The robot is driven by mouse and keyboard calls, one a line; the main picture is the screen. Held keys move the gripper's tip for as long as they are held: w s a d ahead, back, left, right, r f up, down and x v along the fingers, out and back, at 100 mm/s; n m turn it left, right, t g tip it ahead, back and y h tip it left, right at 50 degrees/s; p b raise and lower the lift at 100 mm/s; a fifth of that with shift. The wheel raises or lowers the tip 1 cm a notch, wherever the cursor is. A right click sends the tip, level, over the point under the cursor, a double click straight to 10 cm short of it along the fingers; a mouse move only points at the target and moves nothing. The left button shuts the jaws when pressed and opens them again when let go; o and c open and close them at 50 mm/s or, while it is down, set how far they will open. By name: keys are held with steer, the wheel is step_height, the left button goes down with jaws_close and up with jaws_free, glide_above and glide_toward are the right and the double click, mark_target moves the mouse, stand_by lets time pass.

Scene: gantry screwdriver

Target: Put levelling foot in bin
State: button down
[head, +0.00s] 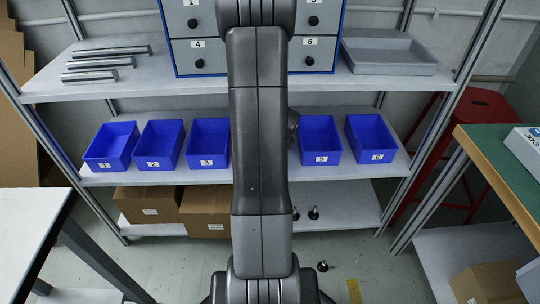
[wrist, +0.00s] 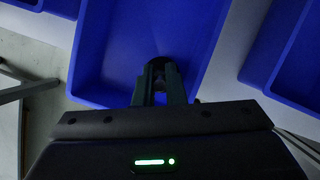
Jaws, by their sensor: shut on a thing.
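In the wrist view my gripper (wrist: 160,88) is shut on a dark levelling foot (wrist: 158,66), with the foot's round end showing between the fingertips. Gripper and foot are over the inside of a blue bin (wrist: 90,65). Its label is out of view, and I cannot tell how high the foot is above the bin floor. Blue bins labelled 1 (head: 111,145), 2 (head: 158,145), 3 (head: 207,143), 5 (head: 320,140) and 6 (head: 370,138) show on the middle shelf.
Other small dark feet stand on the bottom shelf (head: 314,213) and on the floor (head: 322,266). Metal bars (head: 105,65), a drawer cabinet (head: 198,55) and a grey tray (head: 390,53) are on the upper shelf. Tables flank left (head: 30,225) and right (head: 500,160). A red stool (head: 480,105) is behind.

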steer(key=shift+f+b, duration=0.3)
steer(key=shift+f, duration=0.5)
steer(key=shift+s+f, duration=0.1)
steer(key=c, duration=1.8)
jaws_free()
steer(key=p+v, duration=0.3)
steer(key=v, duration=0.3)
steer(key=shift+r, duration=0.25)
steer(key=shift+s+d+r, duration=0.15)
steer(key=shift+s+r, duration=0.15)
steer(key=shift+r, duration=0.25)
